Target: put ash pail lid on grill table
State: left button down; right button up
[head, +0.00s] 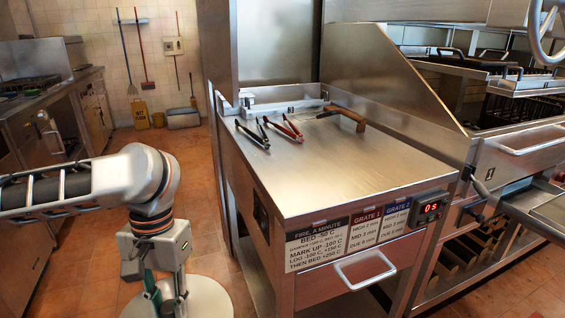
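The stainless grill table (345,172) stands in the middle of the head view, with a broad bare top. A pale round disc (210,297), which looks like the ash pail lid, is at the bottom edge, left of the table and below its top. My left gripper (167,297) points down over this disc, its fingers in front of it. Whether the fingers are closed on a handle is hidden, and I cannot tell whether the disc rests on a pail. My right gripper is out of view.
Two pairs of tongs (268,133) and a wooden-handled tool (346,115) lie toward the table's back. A red-digit timer (430,207) and sign panels are on its front. The grill (520,150) stands to the right. The tiled floor (215,200) left of the table is clear.

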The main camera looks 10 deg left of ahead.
aim_at(357, 168)
jog(key=u, duration=0.5)
jog(key=l+u, duration=0.15)
jog(key=u, duration=0.8)
jog(key=l+u, duration=0.15)
jog(key=u, duration=0.35)
jog(key=l+u, duration=0.1)
jog(key=u, duration=0.4)
jog(key=l+u, duration=0.1)
jog(key=u, duration=0.85)
jog(key=l+u, duration=0.1)
jog(key=u, duration=0.4)
jog(key=k+z, duration=0.15)
jog(key=k, duration=0.25)
jog(key=k+l+z, duration=0.15)
jog(key=k, duration=0.25)
jog(key=k+z, duration=0.15)
jog(key=z, duration=0.25)
jog(key=k+z, duration=0.15)
jog(key=z, duration=0.2)
jog(key=k+l+z, duration=0.1)
jog(key=z, duration=0.75)
jog(key=k+z, duration=0.15)
jog(key=z, duration=0.3)
jog(key=l+z, duration=0.1)
jog(key=z, duration=0.35)
